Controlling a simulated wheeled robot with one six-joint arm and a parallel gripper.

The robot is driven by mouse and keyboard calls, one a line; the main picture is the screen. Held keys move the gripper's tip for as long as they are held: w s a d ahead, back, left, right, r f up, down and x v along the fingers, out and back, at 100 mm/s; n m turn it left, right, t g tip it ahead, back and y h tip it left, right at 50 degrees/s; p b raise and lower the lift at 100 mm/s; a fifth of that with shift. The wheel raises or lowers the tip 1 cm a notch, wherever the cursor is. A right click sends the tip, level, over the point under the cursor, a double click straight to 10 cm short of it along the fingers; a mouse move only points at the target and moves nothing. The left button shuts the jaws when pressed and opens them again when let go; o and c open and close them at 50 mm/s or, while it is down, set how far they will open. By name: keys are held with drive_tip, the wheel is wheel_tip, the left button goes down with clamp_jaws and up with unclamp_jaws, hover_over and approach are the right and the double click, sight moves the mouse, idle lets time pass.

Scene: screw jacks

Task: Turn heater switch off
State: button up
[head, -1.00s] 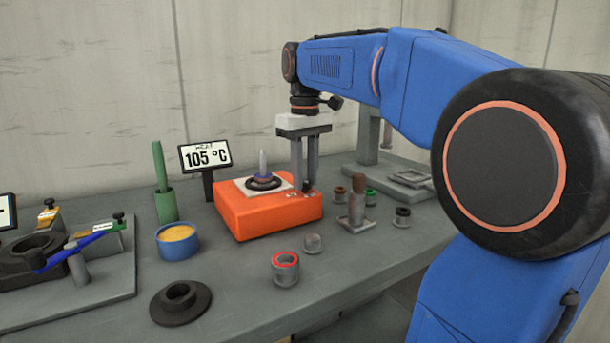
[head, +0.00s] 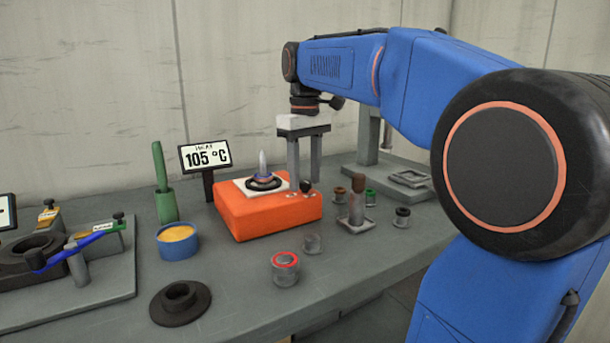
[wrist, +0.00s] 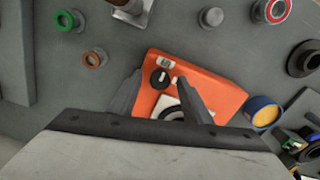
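The heater is an orange box (head: 262,221) on the bench, with a pale plate on top holding a dark ring and a pointed pin. It also shows in the wrist view (wrist: 218,88). Its black switch knob (wrist: 160,78) with a white mark is at the front right corner of the top; it also shows in the head view (head: 306,187). My gripper (head: 305,183) points down over that corner, fingers open and empty. In the wrist view my fingertips (wrist: 159,77) lie on either side of the knob; I cannot tell whether they touch it.
A display (head: 205,156) behind the heater reads HEAT 105 °C. A blue cup (head: 178,248) stands left of the heater. A red-ringed part (head: 285,270), a small grey cylinder (head: 312,244) and a brown-handled tool (head: 357,200) stand in front and right.

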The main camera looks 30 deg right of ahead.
sight(305, 181)
wheel_tip(305, 181, up, 17)
drive_tip(key=shift+r, duration=0.2)
idle(0.5)
idle(0.5)
